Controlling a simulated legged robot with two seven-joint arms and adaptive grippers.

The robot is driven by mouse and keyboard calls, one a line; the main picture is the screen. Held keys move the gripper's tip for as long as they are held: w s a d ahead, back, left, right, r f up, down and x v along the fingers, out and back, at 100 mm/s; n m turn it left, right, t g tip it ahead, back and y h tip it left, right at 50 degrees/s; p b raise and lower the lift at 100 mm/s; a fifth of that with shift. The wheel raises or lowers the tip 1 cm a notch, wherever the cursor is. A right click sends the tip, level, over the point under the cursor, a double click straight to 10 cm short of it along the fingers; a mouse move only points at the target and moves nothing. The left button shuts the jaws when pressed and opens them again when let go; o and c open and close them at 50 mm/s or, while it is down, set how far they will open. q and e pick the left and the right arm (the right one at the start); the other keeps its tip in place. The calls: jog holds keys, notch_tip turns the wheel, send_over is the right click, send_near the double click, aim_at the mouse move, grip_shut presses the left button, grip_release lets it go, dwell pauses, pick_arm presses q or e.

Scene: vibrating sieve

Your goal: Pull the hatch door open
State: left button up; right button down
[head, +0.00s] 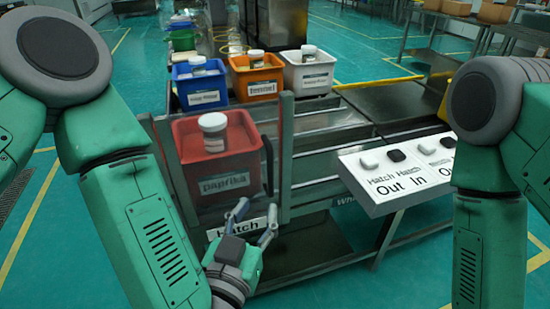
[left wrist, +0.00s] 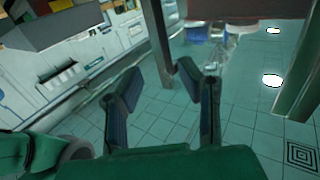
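The hatch (head: 284,165) is an upright grey frame in front of a red paprika bin, with a white "Hatch" label (head: 236,229) low on it. The pane looks clear, and I cannot tell whether the door is closed. A dark upright bar, perhaps the handle (head: 268,165), shows at its right side. My left gripper (head: 256,220) is low in front of the hatch, near the label and below the bar. Its fingers are spread; the left wrist view shows them (left wrist: 170,80) apart with nothing between. Only my right arm shows in the head view; its gripper is out of frame.
The red bin (head: 214,166) holds a white-lidded jar (head: 213,131). Blue (head: 200,88), orange (head: 258,78) and white (head: 309,75) bins stand behind. A button panel (head: 395,175) marked "Hatch Out" and "In" is at the right. The wrist view shows a post (left wrist: 157,40) beyond the fingers.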

aim_at(269, 175)
pick_arm(q)
jog(key=x, duration=0.3)
jog(key=b+x, duration=0.1)
jog(key=x, duration=0.5)
jog(key=shift+w+a+f+b, duration=0.1)
jog(key=shift+w+a+b, duration=0.15)
jog(key=shift+w+b, duration=0.2)
jog(key=shift+w+d, duration=0.35)
jog(key=shift+w, duration=0.15)
jog(key=shift+a, duration=0.35)
grip_shut()
